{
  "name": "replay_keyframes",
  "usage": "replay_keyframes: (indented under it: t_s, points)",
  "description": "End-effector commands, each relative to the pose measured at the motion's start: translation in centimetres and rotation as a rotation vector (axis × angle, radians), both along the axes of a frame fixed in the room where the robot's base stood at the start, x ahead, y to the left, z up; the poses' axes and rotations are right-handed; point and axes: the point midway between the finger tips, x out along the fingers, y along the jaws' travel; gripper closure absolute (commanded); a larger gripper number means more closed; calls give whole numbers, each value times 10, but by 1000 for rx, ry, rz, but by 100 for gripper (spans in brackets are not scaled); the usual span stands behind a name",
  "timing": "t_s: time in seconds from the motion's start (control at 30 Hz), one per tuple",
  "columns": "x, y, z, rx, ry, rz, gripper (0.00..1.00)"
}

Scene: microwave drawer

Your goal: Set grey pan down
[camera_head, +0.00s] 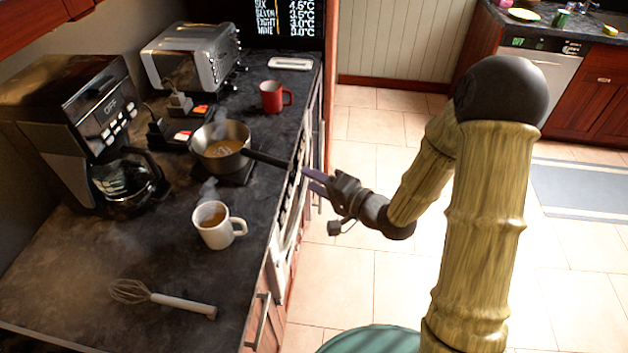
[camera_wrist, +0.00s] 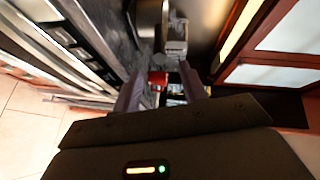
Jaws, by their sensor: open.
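The grey pan (camera_head: 220,141) stands upright on a dark square base (camera_head: 237,174) on the counter, with brownish contents and faint steam. Its dark handle (camera_head: 268,158) points right, toward the counter's front edge. My gripper (camera_head: 312,181) is open and empty, just beyond the handle's end and over the edge side of the counter. A small gap seems to separate them. In the wrist view the two fingers of my gripper (camera_wrist: 160,90) are apart with nothing clearly between them. A curved metal shape at the top there may be the pan, but I cannot tell.
A red mug (camera_head: 275,97) and toaster (camera_head: 191,58) stand behind the pan. A white mug (camera_head: 215,226) of brown drink and a whisk (camera_head: 165,298) are in front. A coffee maker (camera_head: 88,125) stands left. Bare counter (camera_head: 110,250) lies between whisk and coffee maker.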

Motion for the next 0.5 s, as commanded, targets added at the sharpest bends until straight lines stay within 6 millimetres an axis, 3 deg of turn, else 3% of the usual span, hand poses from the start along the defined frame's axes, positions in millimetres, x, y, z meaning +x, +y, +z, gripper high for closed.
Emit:
replay_keyframes:
  t_s: [0.5]
  points:
    - [3,-5,-3,-64,-14,-17,57]
